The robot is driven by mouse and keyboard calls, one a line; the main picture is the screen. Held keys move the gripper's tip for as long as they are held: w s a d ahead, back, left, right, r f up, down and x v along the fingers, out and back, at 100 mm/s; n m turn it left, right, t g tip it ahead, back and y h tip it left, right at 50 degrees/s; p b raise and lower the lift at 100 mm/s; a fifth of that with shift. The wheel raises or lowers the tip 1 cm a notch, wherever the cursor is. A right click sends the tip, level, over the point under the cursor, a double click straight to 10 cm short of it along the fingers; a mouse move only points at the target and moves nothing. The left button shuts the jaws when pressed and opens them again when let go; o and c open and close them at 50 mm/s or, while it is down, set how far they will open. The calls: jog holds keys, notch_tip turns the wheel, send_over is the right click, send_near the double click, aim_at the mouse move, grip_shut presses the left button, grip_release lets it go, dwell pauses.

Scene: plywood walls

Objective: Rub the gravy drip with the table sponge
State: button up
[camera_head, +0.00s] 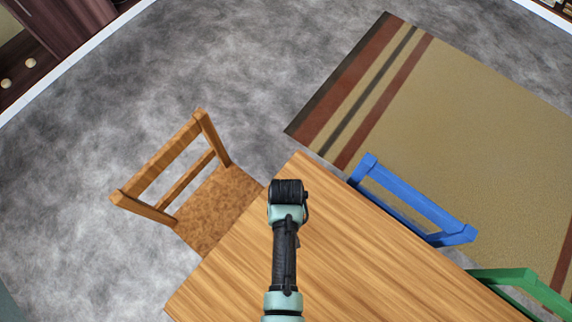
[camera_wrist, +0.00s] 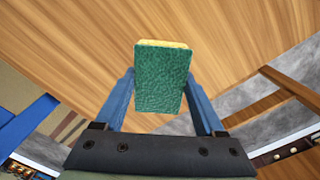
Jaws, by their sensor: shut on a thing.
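The sponge (camera_wrist: 162,78), with a green scouring face and a yellow edge, is in the wrist view. My gripper (camera_wrist: 162,92) is shut on it, with a blue finger on each side. The wooden table (camera_wrist: 120,30) lies beyond the sponge in the wrist view, and I cannot tell whether the sponge touches it. In the head view my arm reaches over the table (camera_head: 350,260) near its far corner, and the arm hides the gripper and sponge there. No gravy drip can be made out in either view.
A wooden chair (camera_head: 205,190) stands at the table's left side. A blue chair (camera_head: 415,200) and a green chair (camera_head: 520,285) stand along the right side. A striped tan rug (camera_head: 470,130) lies beyond. The visible tabletop right of my arm is clear.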

jog(key=shift+r+p, duration=2.05)
jog(key=shift+r, duration=0.55)
jog(key=shift+w, duration=0.1)
